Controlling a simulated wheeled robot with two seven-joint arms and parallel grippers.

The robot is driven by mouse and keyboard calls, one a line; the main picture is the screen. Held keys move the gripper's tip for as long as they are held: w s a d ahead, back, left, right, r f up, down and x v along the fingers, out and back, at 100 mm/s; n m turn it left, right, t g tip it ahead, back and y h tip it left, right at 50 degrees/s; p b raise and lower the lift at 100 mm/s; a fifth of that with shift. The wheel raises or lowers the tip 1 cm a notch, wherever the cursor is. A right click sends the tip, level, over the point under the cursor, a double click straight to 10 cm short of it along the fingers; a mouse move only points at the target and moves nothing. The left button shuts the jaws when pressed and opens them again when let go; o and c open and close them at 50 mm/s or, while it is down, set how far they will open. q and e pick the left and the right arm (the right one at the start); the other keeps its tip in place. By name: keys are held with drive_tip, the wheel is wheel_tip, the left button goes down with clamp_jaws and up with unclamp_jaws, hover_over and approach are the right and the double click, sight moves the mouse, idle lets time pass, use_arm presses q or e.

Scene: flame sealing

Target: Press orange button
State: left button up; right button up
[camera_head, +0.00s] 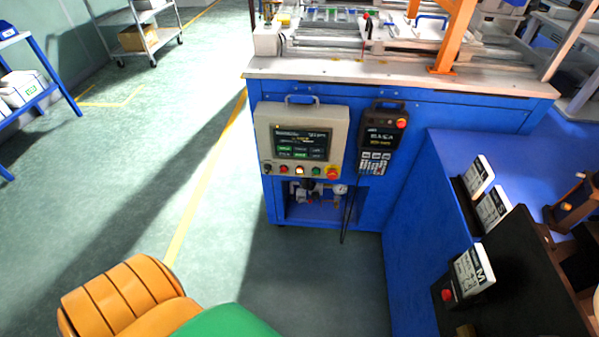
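A grey control panel (301,138) with a dark screen (301,143) is mounted on the front of the blue machine. Along its lower edge is a row of small controls. A small, brightly lit orange button (299,170) sits near the middle of the row. A red button (283,169) is to its left and a green button (316,171) to its right. A larger red knob (332,173) on yellow is at the right end. Neither of my grippers shows in the head view, and nothing covers the panel.
A black handheld controller (382,138) with a red knob hangs right of the panel, its cable dangling. The blue machine (420,105) carries a white worktop. A blue bench with labelled boxes stands at right. An orange ribbed shape (125,297) fills the bottom left. Floor before the panel is clear.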

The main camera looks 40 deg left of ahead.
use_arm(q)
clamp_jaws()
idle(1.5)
